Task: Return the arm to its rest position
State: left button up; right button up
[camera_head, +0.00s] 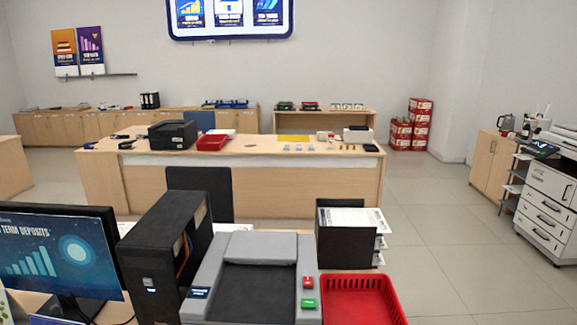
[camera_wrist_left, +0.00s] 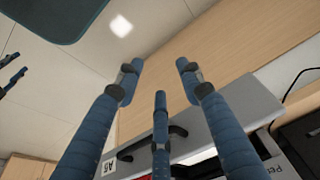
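No arm or gripper shows in the head view. In the left wrist view, the blue jointed fingers of my left gripper (camera_wrist_left: 160,78) are spread apart with nothing between them. Behind them are a wooden panel, a grey surface with a dark handle (camera_wrist_left: 150,142) and tiled floor. At the left edge of that view, small blue finger parts (camera_wrist_left: 12,76) show, perhaps of my other gripper; too little is seen to tell their state.
Close in front stand a monitor (camera_head: 58,255), a black computer tower (camera_head: 165,255), a grey machine (camera_head: 250,245), a red basket (camera_head: 362,298) and a black file tray (camera_head: 342,245). A wooden desk (camera_head: 250,185) stands beyond. Floor (camera_head: 440,235) at right is clear.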

pick_arm(q)
notch_tip(320, 180, down, 15)
jog(key=s+b, duration=0.2)
jog(key=s, duration=0.1)
jog(key=s+a+f+g+b, duration=0.2)
jog(key=s+a+f, duration=0.1)
jog(key=s+f, duration=1.4)
notch_tip(320, 180, down, 5)
jog(key=shift+s+a+r, duration=0.15)
jog(key=shift+s+r, duration=0.05)
jog(key=shift+s, duration=0.2)
